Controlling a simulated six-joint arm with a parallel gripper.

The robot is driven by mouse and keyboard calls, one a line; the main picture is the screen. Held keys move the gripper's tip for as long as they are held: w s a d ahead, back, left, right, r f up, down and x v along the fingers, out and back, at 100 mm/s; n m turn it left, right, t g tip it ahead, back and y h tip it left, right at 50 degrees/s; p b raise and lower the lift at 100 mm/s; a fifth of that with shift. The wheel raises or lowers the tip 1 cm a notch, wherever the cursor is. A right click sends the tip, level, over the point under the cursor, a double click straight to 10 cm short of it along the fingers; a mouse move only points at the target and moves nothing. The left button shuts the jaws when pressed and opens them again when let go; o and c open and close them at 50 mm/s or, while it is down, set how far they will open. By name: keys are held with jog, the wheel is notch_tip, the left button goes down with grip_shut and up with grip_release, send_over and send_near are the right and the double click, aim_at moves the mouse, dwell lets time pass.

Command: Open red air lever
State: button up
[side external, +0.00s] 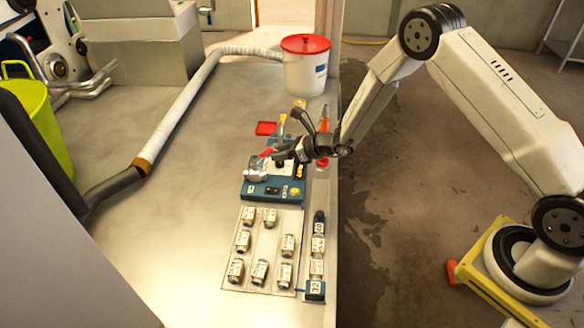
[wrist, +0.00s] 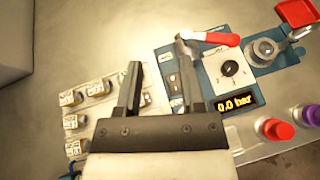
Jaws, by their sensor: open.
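The red air lever (wrist: 213,37) sits on a blue control panel (wrist: 175,60) in the wrist view. Its red handle points to the right from a metal valve body. The lever also shows in the side external view (side external: 266,152), partly beside my gripper. My gripper (wrist: 165,82) is open and empty. Its fingers point toward the panel's left part, with the lever just beyond and to the right of the right finger. A round dial (wrist: 231,68) and a display reading 0.0 bar (wrist: 235,104) are on the panel.
Several labelled metal fittings (side external: 260,270) lie on a plate in front of the panel. A white bucket with a red lid (side external: 305,70) stands behind.

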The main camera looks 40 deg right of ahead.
jog(key=s+d+f+n+g+h, duration=0.45)
jog(key=s+f+g+h, duration=0.25)
jog(key=f, duration=0.2)
jog(key=w+d+r+n+t+h, duration=0.4)
jog(key=w+r+t+h, duration=0.1)
jog(key=w+r+t, duration=0.35)
jog(key=w+a+r+n+t+y, duration=0.3)
jog(key=a+r+t, duration=0.3)
jog(key=a+r, duration=0.15)
send_near(268, 155)
jog(key=w, duration=0.3)
jog(key=shift+w+d+r+m, duration=0.1)
jog(key=shift+r+m, duration=0.1)
jog(key=shift+m, duration=0.05)
jog(key=shift+w, duration=0.1)
jog(key=shift+w+d, duration=0.2)
jog(key=shift+w, duration=1.65)
jog(key=shift+w+d, duration=0.25)
jog(key=shift+w, duration=1.6)
